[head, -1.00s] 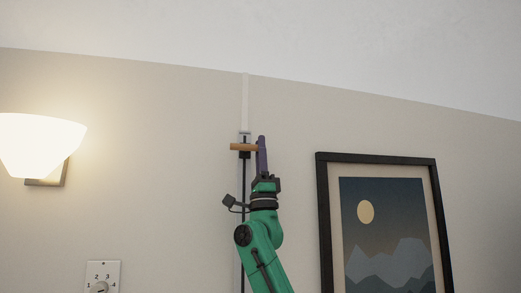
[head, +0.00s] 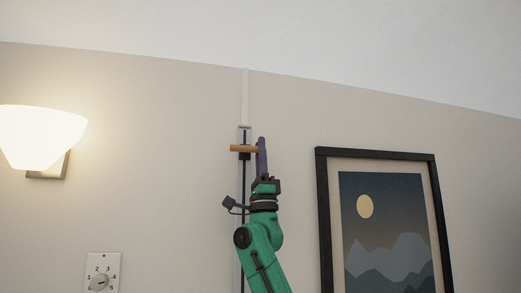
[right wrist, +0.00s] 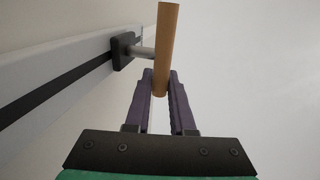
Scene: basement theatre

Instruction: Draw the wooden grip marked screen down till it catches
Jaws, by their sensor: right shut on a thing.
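The wooden grip (head: 239,148) is a short tan bar on a dark carriage. It sits near the top of a pale vertical rail with a dark slot (head: 243,185). A small label plate (head: 244,127) is at the rail's top, its text too small to read. My right gripper (head: 262,143) comes up from below, its purple fingers shut on the grip's right part. In the right wrist view, the wooden grip (right wrist: 167,45) lies between the fingertips (right wrist: 160,80), and its metal stem joins a black block on the rail. My left gripper is not in view.
A lit wall lamp (head: 42,135) is on the left, above a numbered dial plate (head: 102,273). A black-framed mountain picture (head: 321,220) hangs right of my arm. A pale strip (head: 245,95) runs from the rail up to the ceiling.

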